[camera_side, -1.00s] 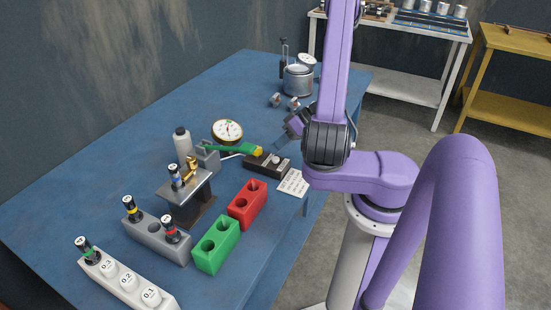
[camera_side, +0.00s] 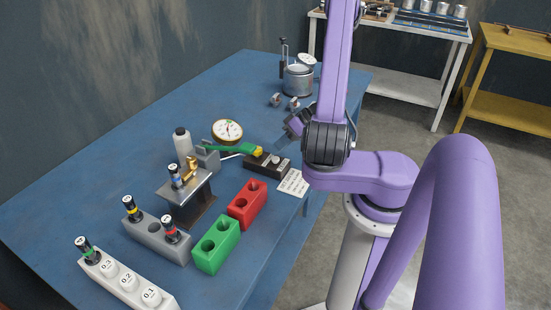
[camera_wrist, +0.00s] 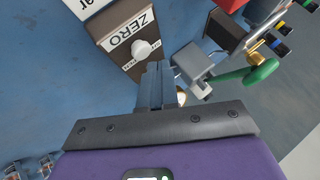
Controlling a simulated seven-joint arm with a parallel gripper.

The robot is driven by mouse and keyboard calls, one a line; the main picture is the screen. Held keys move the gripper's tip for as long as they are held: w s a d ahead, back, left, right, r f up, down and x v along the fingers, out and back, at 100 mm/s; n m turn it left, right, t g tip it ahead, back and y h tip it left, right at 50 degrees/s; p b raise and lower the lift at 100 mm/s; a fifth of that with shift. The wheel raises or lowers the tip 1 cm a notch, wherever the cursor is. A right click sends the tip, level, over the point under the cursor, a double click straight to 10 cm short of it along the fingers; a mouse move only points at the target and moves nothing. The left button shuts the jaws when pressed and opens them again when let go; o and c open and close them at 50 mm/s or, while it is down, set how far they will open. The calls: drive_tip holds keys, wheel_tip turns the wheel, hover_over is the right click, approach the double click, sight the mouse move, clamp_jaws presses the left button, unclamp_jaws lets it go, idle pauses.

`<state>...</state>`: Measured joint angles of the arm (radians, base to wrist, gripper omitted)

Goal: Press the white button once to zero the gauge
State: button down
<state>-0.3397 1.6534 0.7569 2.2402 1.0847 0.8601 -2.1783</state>
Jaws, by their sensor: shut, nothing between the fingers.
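The white button (camera_wrist: 141,49) sits on a dark box (camera_wrist: 110,28) with a ZERO label (camera_wrist: 132,28) in the wrist view. The dark box also shows in the side view (camera_side: 258,167), on the blue table. My gripper (camera_wrist: 155,68) is shut and empty, its fingertips just below the button in the wrist picture. In the side view my gripper (camera_side: 277,151) slants down toward the box; I cannot tell whether it touches. The round gauge (camera_side: 227,131) with a white dial stands behind the box.
Red (camera_side: 241,211) and green (camera_side: 209,255) hole blocks, a grey holder (camera_side: 166,247) and a metal stand (camera_side: 188,205) stand in front. A white card (camera_side: 293,183) lies at the table edge.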

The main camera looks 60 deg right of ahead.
sight(278, 157)
drive_tip(key=shift+f, duration=0.3)
drive_tip(key=shift+f, duration=0.5)
idle(0.8)
idle(0.3)
drive_tip(key=shift+r, duration=0.95)
drive_tip(key=shift+r, duration=2.5)
